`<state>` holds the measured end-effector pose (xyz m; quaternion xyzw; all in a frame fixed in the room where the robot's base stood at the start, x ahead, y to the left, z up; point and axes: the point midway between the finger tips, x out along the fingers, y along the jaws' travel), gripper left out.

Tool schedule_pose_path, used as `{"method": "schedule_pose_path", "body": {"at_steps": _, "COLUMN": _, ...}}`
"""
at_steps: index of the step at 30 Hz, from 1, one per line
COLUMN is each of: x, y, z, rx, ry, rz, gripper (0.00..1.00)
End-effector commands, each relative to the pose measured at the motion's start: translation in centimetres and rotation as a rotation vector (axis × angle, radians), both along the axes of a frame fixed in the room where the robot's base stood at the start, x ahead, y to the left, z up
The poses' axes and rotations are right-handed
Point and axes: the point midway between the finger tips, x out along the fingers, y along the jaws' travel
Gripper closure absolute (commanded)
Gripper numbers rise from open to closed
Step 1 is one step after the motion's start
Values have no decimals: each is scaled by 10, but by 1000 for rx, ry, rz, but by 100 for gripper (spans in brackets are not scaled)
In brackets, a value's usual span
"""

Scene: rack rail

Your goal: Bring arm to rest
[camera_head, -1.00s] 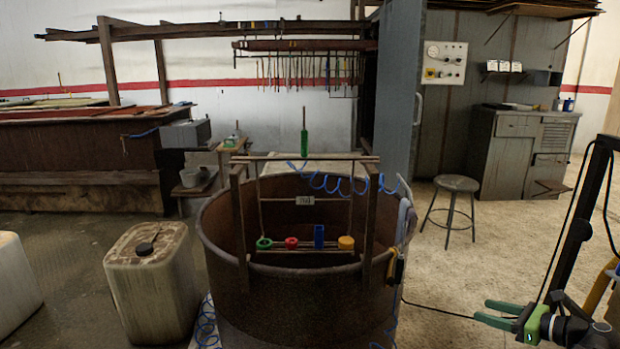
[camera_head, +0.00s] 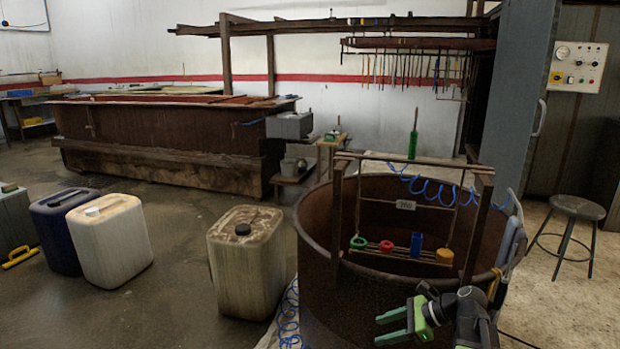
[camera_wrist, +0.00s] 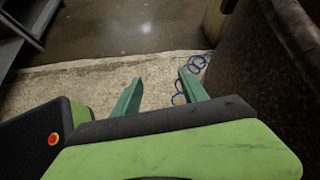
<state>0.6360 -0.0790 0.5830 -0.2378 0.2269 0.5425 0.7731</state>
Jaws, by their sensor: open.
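My gripper (camera_head: 393,326) is at the lower right of the head view, in front of the near wall of a round rusty tank (camera_head: 340,268). Its two green fingers point left, spread apart with nothing between them. In the wrist view the open fingers (camera_wrist: 160,88) show above pale floor, with the dark tank wall (camera_wrist: 285,75) to the right. Whether the gripper touches the tank I cannot tell.
A rail on the tank holds a green ring (camera_head: 358,242), a red ring (camera_head: 386,246), a blue block (camera_head: 416,245) and a yellow piece (camera_head: 445,256). A blue hose (camera_wrist: 196,66) lies near the tank. A canister (camera_head: 245,265) stands left. A stool (camera_head: 575,207) stands right.

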Motion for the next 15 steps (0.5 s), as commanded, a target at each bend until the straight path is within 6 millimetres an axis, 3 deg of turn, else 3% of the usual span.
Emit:
{"method": "schedule_pose_path", "body": {"at_steps": 1, "x": -4, "y": 41, "z": -11, "rx": -71, "ry": -16, "rz": 113, "gripper": 49}}
{"method": "schedule_pose_path", "body": {"at_steps": 3, "x": -11, "y": 79, "z": -27, "rx": -175, "ry": -51, "rz": 259, "gripper": 49}}
{"method": "schedule_pose_path", "body": {"at_steps": 7, "x": -29, "y": 129, "z": -51, "rx": -356, "ry": -133, "rz": 527, "gripper": 49}}
{"method": "schedule_pose_path", "body": {"at_steps": 11, "x": -49, "y": 156, "z": -73, "rx": -552, "ry": -239, "rz": 831, "gripper": 49}}
{"method": "schedule_pose_path", "body": {"at_steps": 13, "x": -56, "y": 153, "z": -82, "rx": -659, "ry": -297, "rz": 998, "gripper": 49}}
{"method": "schedule_pose_path", "body": {"at_steps": 15, "x": -60, "y": 136, "z": -88, "rx": -751, "ry": -340, "rz": 1143, "gripper": 49}}
